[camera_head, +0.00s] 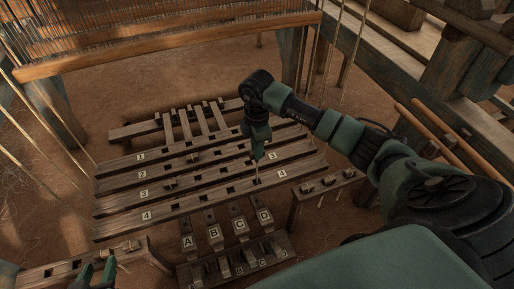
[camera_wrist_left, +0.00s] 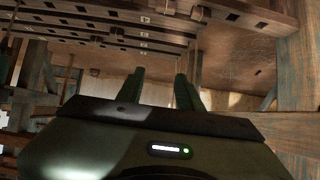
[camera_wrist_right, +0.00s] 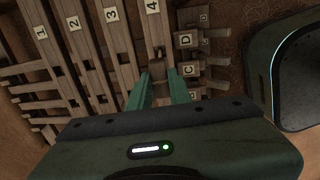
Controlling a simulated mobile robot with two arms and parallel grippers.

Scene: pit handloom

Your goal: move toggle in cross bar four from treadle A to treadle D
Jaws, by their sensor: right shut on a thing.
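Cross bar four (camera_head: 200,204) is the nearest of the dark slotted wooden bars, marked 4 at both ends. Treadles A (camera_head: 187,242), B (camera_head: 214,233), C (camera_head: 240,226) and D (camera_head: 264,215) lie in front of it. My right gripper (camera_head: 258,156) points down over the right part of cross bar four, near the D side. It is shut on a small wooden toggle (camera_wrist_right: 157,69) at the bar; whether the toggle is seated in a slot is unclear. My left gripper (camera_head: 97,270) is low at the left, open and empty, with its fingers apart in the left wrist view (camera_wrist_left: 158,88).
Small rests with wooden pieces stand at the left (camera_head: 125,248) and right (camera_head: 312,187) of the bars. Cross bars one to three lie behind bar four. Cords (camera_head: 318,60) hang at the back right, close to my right arm. Bare earth floor surrounds the bars.

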